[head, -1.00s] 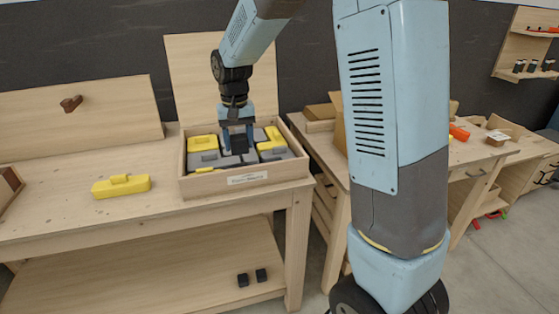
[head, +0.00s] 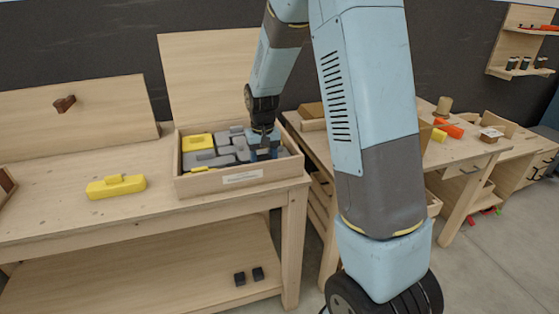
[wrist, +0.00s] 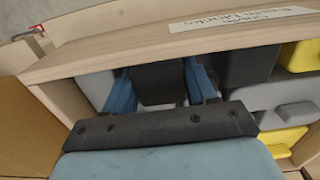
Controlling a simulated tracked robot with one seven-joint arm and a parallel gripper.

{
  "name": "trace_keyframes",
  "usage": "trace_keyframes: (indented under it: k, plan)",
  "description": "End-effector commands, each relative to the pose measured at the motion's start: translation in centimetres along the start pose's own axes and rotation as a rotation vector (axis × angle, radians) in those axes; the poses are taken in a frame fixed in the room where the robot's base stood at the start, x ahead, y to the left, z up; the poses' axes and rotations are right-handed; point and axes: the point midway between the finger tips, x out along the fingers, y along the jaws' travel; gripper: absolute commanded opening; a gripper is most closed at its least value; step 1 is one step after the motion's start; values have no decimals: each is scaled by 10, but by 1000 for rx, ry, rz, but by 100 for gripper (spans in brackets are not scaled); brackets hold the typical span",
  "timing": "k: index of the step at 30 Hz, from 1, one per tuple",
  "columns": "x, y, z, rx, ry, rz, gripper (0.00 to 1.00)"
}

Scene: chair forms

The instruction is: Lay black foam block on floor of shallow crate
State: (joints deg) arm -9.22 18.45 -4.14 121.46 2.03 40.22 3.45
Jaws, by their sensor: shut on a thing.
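The shallow wooden crate (head: 205,186) stands on the bench at the front right, with a paper label on its front wall. The crate wall (wrist: 120,45) also crosses the wrist view. My gripper (head: 264,150) reaches down into the crate's right end. In the wrist view its two blue fingers (wrist: 163,88) are shut on the black foam block (wrist: 160,78), which lies between them. In the head view the block is hidden by the gripper. I cannot tell whether the block touches the crate floor.
Grey blocks (head: 228,150) and a yellow block (head: 198,142) fill the crate's left and middle. A dark grey block (wrist: 250,66) sits beside one finger. Another yellow block (head: 116,186) lies on the bench left of the crate. A board (head: 208,80) stands upright behind it.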

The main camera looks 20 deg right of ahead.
Motion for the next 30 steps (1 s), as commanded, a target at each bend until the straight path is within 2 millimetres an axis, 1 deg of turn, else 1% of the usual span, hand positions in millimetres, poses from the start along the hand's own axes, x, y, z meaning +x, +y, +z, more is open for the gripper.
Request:
trace_keyframes:
  k: [1, 3, 12, 13, 16, 25, 28, 30]
  plan:
    - [6, 1, 0, 1, -2, 0, 24]
    - [10, 1, 0, 2, 0, 0, 24]
    - [11, 2, 0, 4, 0, 0, 24]
    - [12, 2, 0, 4, 0, 0, 57]
    - [11, 2, 0, 5, 1, 0, 67]
    - [9, 3, 0, 5, 2, 0, 67]
    - [1, 3, -1, 5, 4, 0, 67]
    - [-8, 3, -1, 5, 5, 0, 67]
